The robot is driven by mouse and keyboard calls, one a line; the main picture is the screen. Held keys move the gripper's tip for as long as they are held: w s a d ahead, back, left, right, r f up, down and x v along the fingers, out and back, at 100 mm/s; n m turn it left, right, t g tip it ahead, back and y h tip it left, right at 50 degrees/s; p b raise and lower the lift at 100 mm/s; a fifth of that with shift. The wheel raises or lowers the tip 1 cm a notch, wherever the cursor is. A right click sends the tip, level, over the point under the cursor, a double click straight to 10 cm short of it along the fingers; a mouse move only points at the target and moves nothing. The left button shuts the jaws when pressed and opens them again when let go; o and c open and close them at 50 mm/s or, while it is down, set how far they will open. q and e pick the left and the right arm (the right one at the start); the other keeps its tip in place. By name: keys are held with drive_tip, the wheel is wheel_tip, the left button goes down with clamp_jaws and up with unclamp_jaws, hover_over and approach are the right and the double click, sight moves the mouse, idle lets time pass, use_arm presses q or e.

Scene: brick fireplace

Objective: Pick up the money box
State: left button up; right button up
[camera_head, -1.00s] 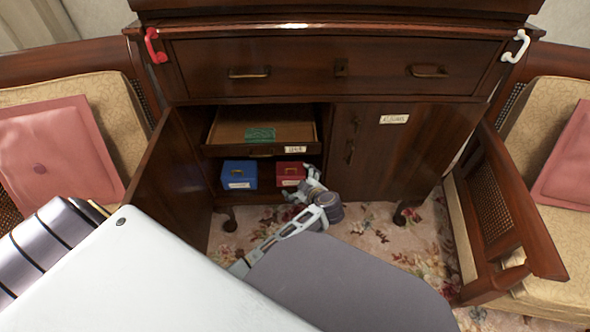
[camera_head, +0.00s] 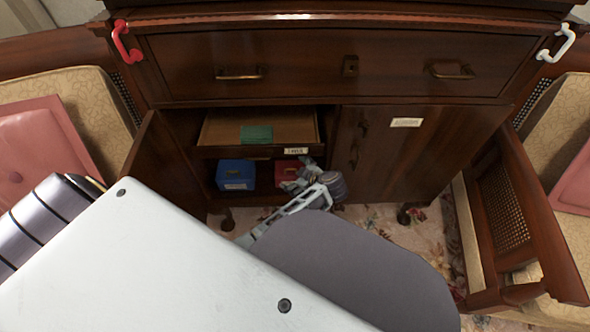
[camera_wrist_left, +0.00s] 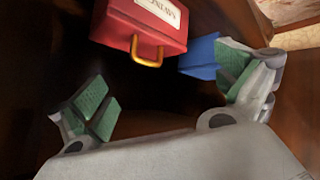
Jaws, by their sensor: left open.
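A red box (camera_head: 284,173) sits on the lower shelf inside the open left side of the dark wooden cabinet. My left gripper (camera_head: 299,178) is in front of it in the head view and hides its right part. In the left wrist view, the red box (camera_wrist_left: 140,22) shows a brass handle and a white label that I cannot read for sure. There my left gripper (camera_wrist_left: 165,95) is open, its green-padded fingers apart with nothing between them, and the handle lies just beyond. A blue box (camera_head: 235,174) with a white label stands left of the red box. My right gripper is not in view.
An open drawer (camera_head: 258,127) with a green item (camera_head: 256,134) juts out above the boxes. The open cabinet door (camera_head: 165,165) bounds the left side and a closed door (camera_head: 400,150) the right. Cushioned chairs flank the cabinet.

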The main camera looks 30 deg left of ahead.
sight(286, 171)
use_arm(q)
drive_tip(key=shift+w+a, duration=0.1)
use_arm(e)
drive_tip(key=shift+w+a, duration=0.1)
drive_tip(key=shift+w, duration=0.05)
use_arm(q)
drive_tip(key=shift+a+f, duration=0.1)
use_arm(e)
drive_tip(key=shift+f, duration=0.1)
use_arm(q)
drive_tip(key=shift+b+x, duration=1.6)
drive_tip(key=shift+x, duration=1.3)
drive_tip(key=shift+w+a+f+b, duration=0.2)
drive_tip(key=shift+a+f+b, duration=0.1)
drive_tip(key=shift+a+f, duration=0.15)
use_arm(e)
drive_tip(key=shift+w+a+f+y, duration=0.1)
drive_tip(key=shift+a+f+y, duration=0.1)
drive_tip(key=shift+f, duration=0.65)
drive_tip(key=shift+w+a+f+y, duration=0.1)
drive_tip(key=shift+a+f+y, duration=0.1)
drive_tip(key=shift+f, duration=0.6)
use_arm(q)
drive_tip(key=shift+r, duration=0.1)
drive_tip(key=shift+c, duration=0.4)
